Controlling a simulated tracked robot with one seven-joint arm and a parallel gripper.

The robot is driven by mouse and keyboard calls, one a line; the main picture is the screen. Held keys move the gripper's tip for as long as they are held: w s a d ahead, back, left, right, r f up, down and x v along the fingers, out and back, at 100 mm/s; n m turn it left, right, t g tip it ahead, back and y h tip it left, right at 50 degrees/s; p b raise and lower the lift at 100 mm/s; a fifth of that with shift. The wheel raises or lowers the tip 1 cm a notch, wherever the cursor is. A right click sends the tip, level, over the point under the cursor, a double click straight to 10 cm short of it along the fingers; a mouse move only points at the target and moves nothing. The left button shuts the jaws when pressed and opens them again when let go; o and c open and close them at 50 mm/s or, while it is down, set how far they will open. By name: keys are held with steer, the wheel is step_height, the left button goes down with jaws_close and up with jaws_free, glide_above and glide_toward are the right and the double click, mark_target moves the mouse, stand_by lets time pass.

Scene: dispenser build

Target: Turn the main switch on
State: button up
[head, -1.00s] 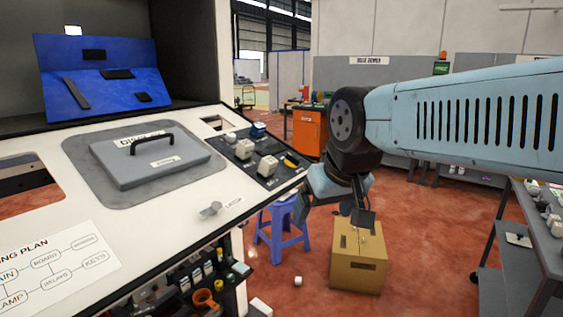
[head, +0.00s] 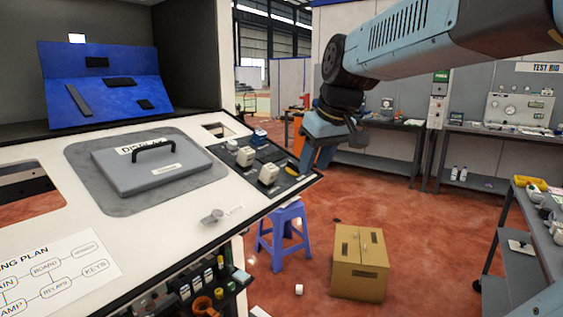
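I cannot pick out a switch marked as the main one. A tall narrow unit with a green sign (head: 438,85) stands by the back wall, with small fittings too small to read. On the sloping white console (head: 190,235) are a small grey knob (head: 212,216) beside a blurred label and a dark panel (head: 262,165) with pale blocks. My gripper (head: 316,160) hangs in the air just past the console's right edge, pointing down. It appears empty and apart from everything. Its finger gap is not clear from this angle.
A blue stool (head: 283,235) and cardboard box (head: 360,265) stand on the red floor right of the console. A grey workbench (head: 545,235) borders the right. A bench with a test rig (head: 518,110) stands at the back. The floor between is mostly open.

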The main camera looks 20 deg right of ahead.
mark_target(294, 168)
steer(key=w+d+r+n+g+y, duration=0.1)
steer(key=w+d+r+n, duration=0.2)
steer(key=w, duration=0.5)
steer(key=w+d+r+n, duration=0.2)
steer(key=w+d+r, duration=0.15)
steer(key=w, duration=0.55)
steer(key=x, duration=1.4)
steer(key=shift+s+f, duration=0.15)
steer(key=shift+s, duration=0.1)
steer(key=shift+d, duration=0.1)
steer(key=shift+c, duration=0.2)
steer(key=shift+y, duration=0.3)
jaws_close()
